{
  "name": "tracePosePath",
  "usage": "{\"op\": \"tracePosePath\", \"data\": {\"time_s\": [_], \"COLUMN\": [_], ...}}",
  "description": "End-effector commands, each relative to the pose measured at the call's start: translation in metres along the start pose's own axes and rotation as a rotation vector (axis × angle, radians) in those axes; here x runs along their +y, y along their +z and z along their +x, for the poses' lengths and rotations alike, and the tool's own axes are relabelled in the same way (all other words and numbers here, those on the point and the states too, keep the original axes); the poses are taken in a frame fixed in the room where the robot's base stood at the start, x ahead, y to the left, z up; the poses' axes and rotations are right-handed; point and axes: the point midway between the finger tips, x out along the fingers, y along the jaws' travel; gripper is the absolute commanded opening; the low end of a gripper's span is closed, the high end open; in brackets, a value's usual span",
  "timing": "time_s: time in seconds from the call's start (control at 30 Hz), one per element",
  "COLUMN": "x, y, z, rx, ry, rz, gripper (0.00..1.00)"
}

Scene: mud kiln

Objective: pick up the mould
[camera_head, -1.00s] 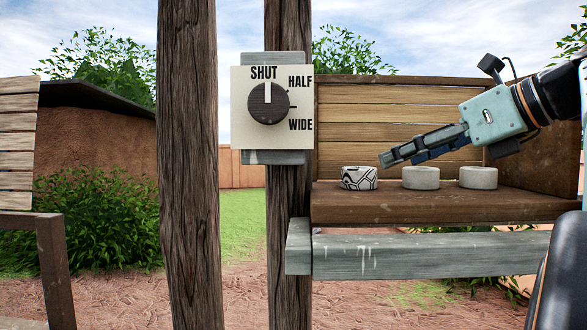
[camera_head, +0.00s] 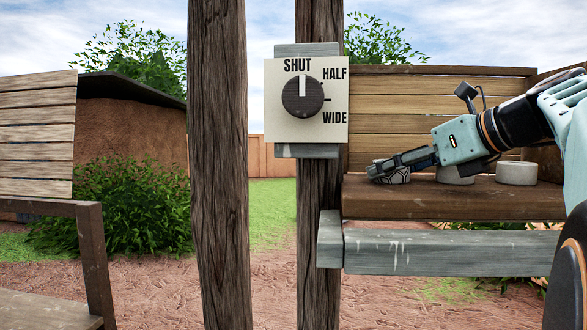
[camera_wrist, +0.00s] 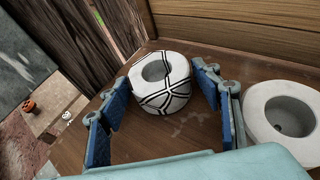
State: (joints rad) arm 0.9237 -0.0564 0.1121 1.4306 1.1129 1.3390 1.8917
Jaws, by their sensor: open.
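A round white mould with black crackle lines (camera_wrist: 160,85) and a hollow top sits upright on the wooden shelf. In the head view the same mould (camera_head: 395,175) is partly hidden behind my gripper (camera_head: 372,172). In the wrist view my gripper (camera_wrist: 152,90) is open, with one blue-padded finger on each side of the patterned mould. The left finger stands off from it; the right finger is close to it, and I cannot tell whether it touches.
A plain pale mould (camera_wrist: 285,112) stands close beside the right finger. Another plain mould (camera_head: 516,173) stands farther right on the shelf (camera_head: 450,202). Wooden posts (camera_head: 218,160) and a dial board (camera_head: 330,127), its pointer at SHUT, are to the left. A slatted back wall (camera_head: 450,110) rises behind.

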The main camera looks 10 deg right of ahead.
Motion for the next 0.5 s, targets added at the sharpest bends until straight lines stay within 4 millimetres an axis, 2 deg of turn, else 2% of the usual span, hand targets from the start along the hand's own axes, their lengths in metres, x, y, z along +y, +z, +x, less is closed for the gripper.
{"op": "tracePosePath", "data": {"time_s": [0.17,0.5], "x": [-0.0001,-0.0001], "y": [-0.0002,-0.0001], "z": [0.0002,-0.0001], "rx": [0.000,0.000], "ry": [0.000,0.000], "rz": [0.000,-0.001], "gripper": [0.58,0.21]}}
